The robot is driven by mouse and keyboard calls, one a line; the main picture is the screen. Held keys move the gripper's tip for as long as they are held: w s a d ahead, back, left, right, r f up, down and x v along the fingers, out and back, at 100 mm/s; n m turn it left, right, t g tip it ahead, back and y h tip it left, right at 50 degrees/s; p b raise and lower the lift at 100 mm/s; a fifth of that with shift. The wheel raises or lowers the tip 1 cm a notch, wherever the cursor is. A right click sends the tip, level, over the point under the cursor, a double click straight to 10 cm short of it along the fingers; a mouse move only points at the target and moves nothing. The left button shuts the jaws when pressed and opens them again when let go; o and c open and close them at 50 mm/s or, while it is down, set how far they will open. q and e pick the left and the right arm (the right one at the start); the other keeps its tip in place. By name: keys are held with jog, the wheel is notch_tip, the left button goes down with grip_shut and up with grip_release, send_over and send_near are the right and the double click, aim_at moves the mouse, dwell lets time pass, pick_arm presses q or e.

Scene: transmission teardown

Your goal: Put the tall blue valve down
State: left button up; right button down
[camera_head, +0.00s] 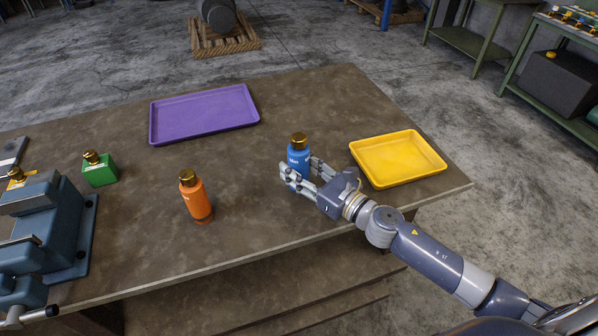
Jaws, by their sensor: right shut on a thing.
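The tall blue valve (299,157) stands upright near the middle of the table (290,225), its gold cap on top. My right gripper (297,177) comes in from the right and is shut on the blue valve, low on its body. The fingers hide the valve's lower part, so I cannot tell whether its base touches the table. My left gripper is not in view.
A yellow tray (398,160) lies right of the blue valve, a purple tray (204,114) behind left. An orange valve (195,198) and a green block valve (99,170) stand to the left. A blue-grey machine (75,232) fills the left edge. Bare tabletop surrounds the blue valve.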

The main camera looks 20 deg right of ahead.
jog(key=shift+w+d, duration=0.2)
jog(key=shift+w, duration=0.5)
jog(key=shift+f, duration=1.7)
jog(key=shift+f, duration=0.15)
jog(key=c, duration=1)
grip_release()
jog(key=shift+s+f, duration=0.1)
jog(key=shift+o, duration=0.2)
jog(key=b+v, duration=0.3)
jog(key=v, duration=0.7)
jog(key=shift+s+b, duration=0.15)
jog(key=shift+b, duration=0.25)
jog(key=shift+v, duration=0.9)
